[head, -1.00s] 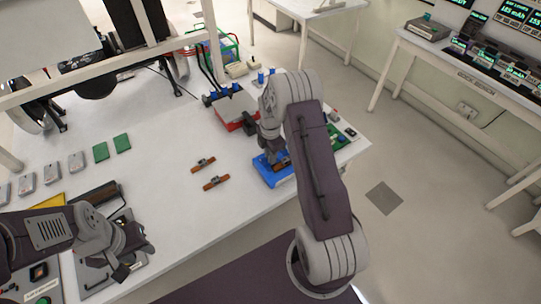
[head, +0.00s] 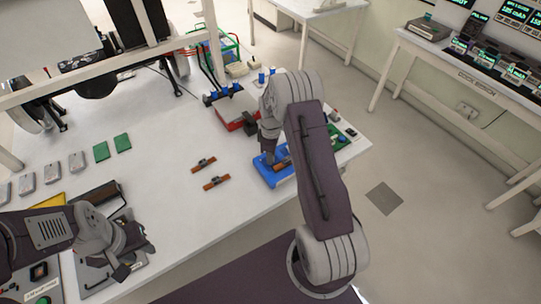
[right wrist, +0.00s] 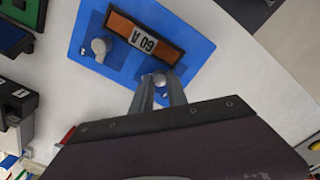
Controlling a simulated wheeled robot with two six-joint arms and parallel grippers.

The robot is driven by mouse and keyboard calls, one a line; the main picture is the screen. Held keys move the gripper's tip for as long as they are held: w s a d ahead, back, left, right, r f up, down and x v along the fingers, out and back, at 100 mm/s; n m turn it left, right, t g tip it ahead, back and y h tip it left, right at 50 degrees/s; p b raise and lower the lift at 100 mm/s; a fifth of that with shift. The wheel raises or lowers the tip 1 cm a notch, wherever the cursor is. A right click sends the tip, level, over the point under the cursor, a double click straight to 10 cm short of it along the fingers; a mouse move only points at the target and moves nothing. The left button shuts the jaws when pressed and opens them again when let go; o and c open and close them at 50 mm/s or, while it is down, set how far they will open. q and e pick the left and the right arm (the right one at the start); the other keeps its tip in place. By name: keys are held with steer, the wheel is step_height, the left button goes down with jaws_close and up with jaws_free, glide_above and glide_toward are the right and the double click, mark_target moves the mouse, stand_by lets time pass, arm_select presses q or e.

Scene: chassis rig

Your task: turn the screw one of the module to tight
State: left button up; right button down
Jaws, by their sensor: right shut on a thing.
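The blue module (head: 271,179) lies near the right end of the white bench, partly hidden by my right arm. In the right wrist view the module (right wrist: 196,50) carries an orange-brown fuse marked 60 A (right wrist: 145,38). A silver screw (right wrist: 100,46) stands beside one end of the fuse, clear of the gripper. A second round silver screw (right wrist: 160,79) is between the tips of my right gripper (right wrist: 158,84), which is shut on it. Which screw is number one cannot be read. My left gripper (head: 136,258) is empty, its fingers apart, over the near left bench.
Two loose brown fuses (head: 203,165) (head: 216,183) lie left of the module. A red box (head: 236,120) stands behind, and a green board (head: 340,138) lies to the right. Green cards (head: 122,143) and grey blocks lie at the left.

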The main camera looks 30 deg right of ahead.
steer(key=m, duration=0.7)
steer(key=shift+d, duration=0.1)
steer(key=m, duration=0.6)
steer(key=shift+m, duration=0.4)
steer(key=m, duration=0.6)
steer(key=shift+s, duration=0.1)
steer(key=m, duration=0.6)
steer(key=shift+m, duration=0.3)
steer(key=shift+s+m, duration=0.1)
steer(key=shift+m, duration=0.2)
steer(key=c, duration=1.3)
jaws_free()
step_height(320, 180, up, 9)
steer(key=shift+b, duration=0.4)
